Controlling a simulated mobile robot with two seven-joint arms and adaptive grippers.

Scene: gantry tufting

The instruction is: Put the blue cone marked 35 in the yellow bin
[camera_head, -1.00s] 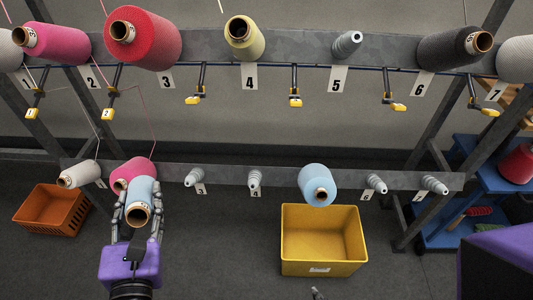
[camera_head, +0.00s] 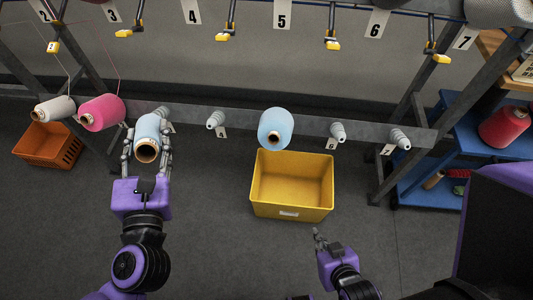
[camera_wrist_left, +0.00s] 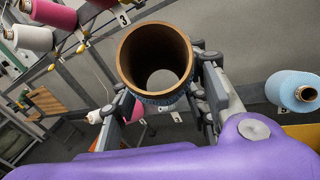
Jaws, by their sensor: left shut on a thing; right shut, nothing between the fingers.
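My left gripper (camera_head: 147,146) is shut on a blue cone (camera_head: 148,126), its brown tube end facing me. In the left wrist view the tube of the held cone (camera_wrist_left: 135,60) fills the space between the fingers. A second blue cone (camera_head: 275,127) sits on the lower rail above the yellow bin; it also shows in the left wrist view (camera_wrist_left: 287,88). I cannot read the number on either cone. The yellow bin (camera_head: 291,213) stands on the floor, open and empty, right of the held cone. My right gripper (camera_head: 321,240) is shut and empty, just below the bin.
The lower rail (camera_head: 190,113) carries a white cone (camera_head: 53,107), a pink cone (camera_head: 102,112) and several bare grey holders. An orange crate (camera_head: 48,146) stands at left. A blue trolley (camera_head: 440,150) with a red cone (camera_head: 505,127) is at right. Floor between crate and bin is clear.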

